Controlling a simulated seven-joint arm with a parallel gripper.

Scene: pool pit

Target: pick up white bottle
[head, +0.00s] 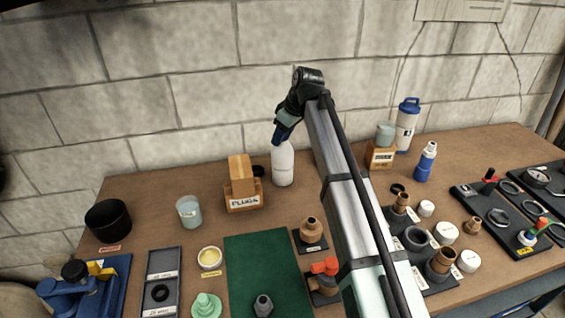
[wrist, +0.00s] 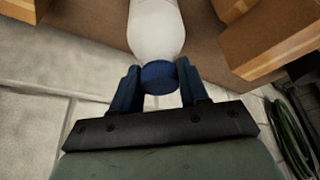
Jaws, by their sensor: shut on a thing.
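A white bottle (head: 283,164) stands upright near the back edge of the workbench, close to the wall. In the wrist view the white bottle (wrist: 156,30) shows its blue cap between the blue fingers. My gripper (head: 283,134) reaches down over the bottle's top in the head view. It is shut on the bottle at its cap, with one finger on each side in the wrist view (wrist: 158,82). The cap is mostly hidden by the fingers in the head view. I cannot tell whether the bottle's base touches the bench.
A wooden PLUGS box (head: 243,197) stands just left of the bottle. A frosted jar (head: 189,211) stands further left. Right of my arm are a small wooden box (head: 380,156), a white-and-blue flask (head: 405,128) and a blue bottle (head: 425,164). The block wall (head: 200,100) is close behind.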

